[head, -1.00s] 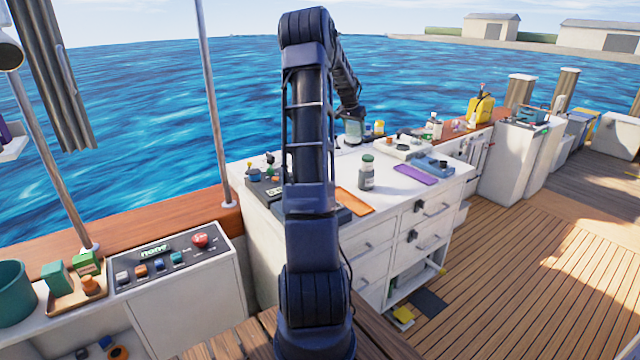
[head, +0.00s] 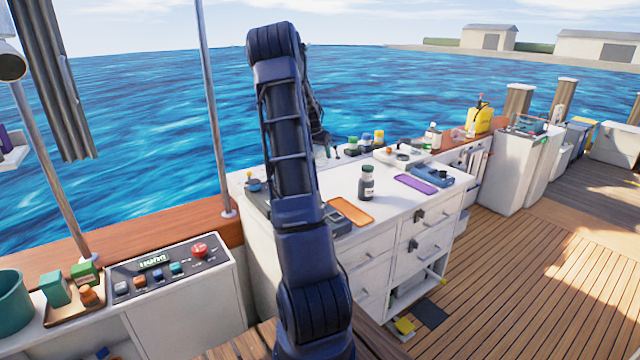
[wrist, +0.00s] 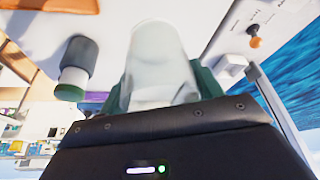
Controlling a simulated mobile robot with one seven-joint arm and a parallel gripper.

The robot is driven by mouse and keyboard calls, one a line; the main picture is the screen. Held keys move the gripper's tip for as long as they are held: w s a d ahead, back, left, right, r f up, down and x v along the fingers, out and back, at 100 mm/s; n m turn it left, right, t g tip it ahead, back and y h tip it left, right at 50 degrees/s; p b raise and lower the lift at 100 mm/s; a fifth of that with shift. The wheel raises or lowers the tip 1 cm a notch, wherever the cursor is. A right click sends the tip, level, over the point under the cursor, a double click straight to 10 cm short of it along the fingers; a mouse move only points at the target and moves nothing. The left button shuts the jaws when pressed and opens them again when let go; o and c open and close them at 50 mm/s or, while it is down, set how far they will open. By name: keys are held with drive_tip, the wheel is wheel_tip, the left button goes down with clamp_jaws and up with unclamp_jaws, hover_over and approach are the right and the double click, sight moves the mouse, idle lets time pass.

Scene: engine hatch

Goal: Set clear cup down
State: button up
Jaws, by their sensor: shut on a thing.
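In the wrist view a clear, whitish cup (wrist: 158,58) sits between the green fingers of my gripper (wrist: 160,88), which is shut on it. In the head view my arm hides most of the gripper and cup, behind the left part of the white worktop's area. The worktop (head: 340,184) has bare space in its middle. I cannot tell whether the cup's base touches a surface.
A dark-lidded jar (head: 367,184) stands mid-worktop and shows beside the cup in the wrist view (wrist: 76,72). An orange tray (head: 351,211), purple tray (head: 415,184) and blue device (head: 433,175) lie around it. Small bottles (head: 365,142) line the back.

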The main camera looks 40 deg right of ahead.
wheel_tip(320, 180, down, 14)
idle(0.6)
drive_tip(key=shift+f, duration=0.1)
drive_tip(key=o, duration=1)
